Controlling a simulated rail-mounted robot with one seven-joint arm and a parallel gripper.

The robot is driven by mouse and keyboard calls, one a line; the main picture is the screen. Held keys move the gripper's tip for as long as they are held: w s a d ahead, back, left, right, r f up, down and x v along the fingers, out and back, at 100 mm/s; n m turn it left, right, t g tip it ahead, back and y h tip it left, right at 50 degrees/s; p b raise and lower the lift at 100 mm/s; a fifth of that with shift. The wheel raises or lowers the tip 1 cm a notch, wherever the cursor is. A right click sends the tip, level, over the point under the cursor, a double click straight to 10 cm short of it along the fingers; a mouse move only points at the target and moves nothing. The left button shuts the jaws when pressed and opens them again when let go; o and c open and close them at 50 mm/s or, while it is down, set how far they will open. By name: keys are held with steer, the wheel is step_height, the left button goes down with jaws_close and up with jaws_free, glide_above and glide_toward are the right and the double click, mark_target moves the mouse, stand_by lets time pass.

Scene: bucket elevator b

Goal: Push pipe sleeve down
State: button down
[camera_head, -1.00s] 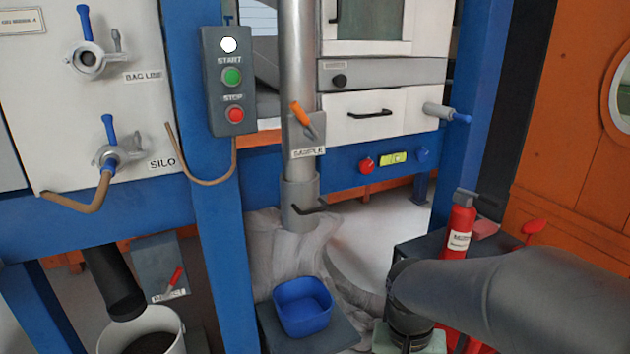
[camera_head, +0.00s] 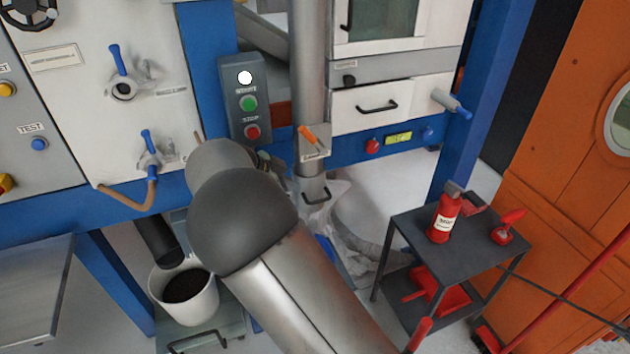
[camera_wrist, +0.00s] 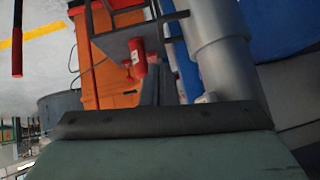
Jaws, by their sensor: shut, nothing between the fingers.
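The pipe sleeve (camera_head: 313,188) is a grey collar with a small dark handle at the lower end of the vertical metal pipe (camera_head: 309,80). In the head view my arm hides most of the gripper, which is just left of the pipe near sleeve height. I cannot tell whether it touches the sleeve.
A start/stop box (camera_head: 247,105) hangs on the blue post left of the pipe. A dark cart (camera_head: 465,238) with a fire extinguisher (camera_head: 444,215) stands right. A white bucket (camera_head: 184,291) stands lower left.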

mark_target(324, 199)
steer(key=shift+a, duration=0.15)
steer(key=shift+w, duration=0.1)
steer(key=p+x, duration=0.2)
steer(key=x, duration=0.8)
step_height(324, 199, down, 13)
steer(key=b, duration=1.4)
steer(key=shift+r, duration=0.2)
steer(key=p+v, duration=0.1)
steer(key=v, duration=0.9)
steer(key=shift+r, duration=0.2)
